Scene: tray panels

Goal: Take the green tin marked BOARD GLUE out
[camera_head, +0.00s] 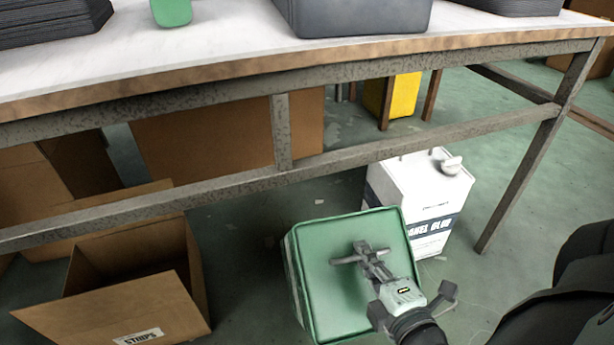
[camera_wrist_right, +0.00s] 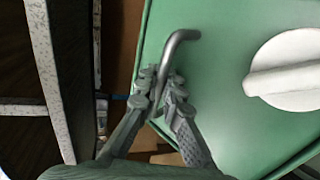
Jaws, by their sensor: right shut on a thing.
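The green tin (camera_head: 315,285) is below the table's front edge in the head view, with its flat green top towards me and slightly turned. Its marking cannot be read. My right gripper (camera_head: 366,255) is over the top of the tin. In the right wrist view the right gripper (camera_wrist_right: 162,84) is shut on the bent grey handle (camera_wrist_right: 182,38) of the green tin (camera_wrist_right: 225,60). A round white cap (camera_wrist_right: 292,70) sits on the tin beside the handle. Whether the tin's base touches the floor is hidden. My left gripper is not in view.
A white tin (camera_head: 415,190) marked PANEL GLUE stands close behind the green tin. The table's steel lower rail (camera_head: 370,152) runs above. An open cardboard box (camera_head: 150,310) stands left. A yellow container (camera_head: 404,95) is farther back. Floor between box and tin is clear.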

